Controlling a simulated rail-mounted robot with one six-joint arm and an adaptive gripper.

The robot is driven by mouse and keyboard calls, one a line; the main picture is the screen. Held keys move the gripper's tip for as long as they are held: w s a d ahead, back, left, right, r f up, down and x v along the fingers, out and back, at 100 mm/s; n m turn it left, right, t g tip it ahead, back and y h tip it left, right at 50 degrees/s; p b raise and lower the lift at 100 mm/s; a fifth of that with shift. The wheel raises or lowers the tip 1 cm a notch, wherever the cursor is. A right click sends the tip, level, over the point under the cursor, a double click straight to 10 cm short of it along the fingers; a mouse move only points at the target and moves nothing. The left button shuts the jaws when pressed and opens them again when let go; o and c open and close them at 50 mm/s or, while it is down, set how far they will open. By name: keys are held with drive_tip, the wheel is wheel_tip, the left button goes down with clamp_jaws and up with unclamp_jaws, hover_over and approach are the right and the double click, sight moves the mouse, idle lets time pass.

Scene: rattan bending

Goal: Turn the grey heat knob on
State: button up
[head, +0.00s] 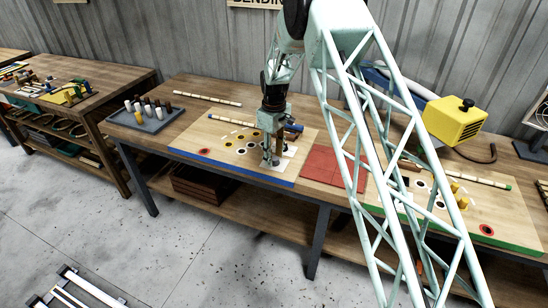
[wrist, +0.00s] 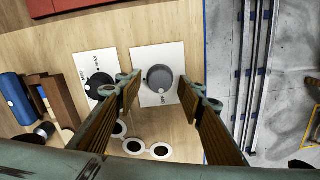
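The grey heat knob (wrist: 159,77) is a round dial on a white plate (wrist: 146,58) on the wooden board. Its white mark faces the printed word OFF at the lower side of the plate. A black knob (wrist: 98,84) on a second white plate marked MED and MAX sits to its left. My gripper (wrist: 158,88) is open, with its two wood-toned fingers on either side of the grey knob and clear gaps to it in the wrist view. In the head view my gripper (head: 270,160) is low over the board's front right part and hides the knob.
The blue-edged board (head: 215,168) lies on the workbench. A red mat (head: 322,165) is to its right, then a green-edged board (head: 500,205). A grey tray of pegs (head: 146,122) stands left. White rings (wrist: 133,146) lie close to the knobs.

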drive_tip(key=shift+f, duration=0.2)
drive_tip(key=c, duration=0.9)
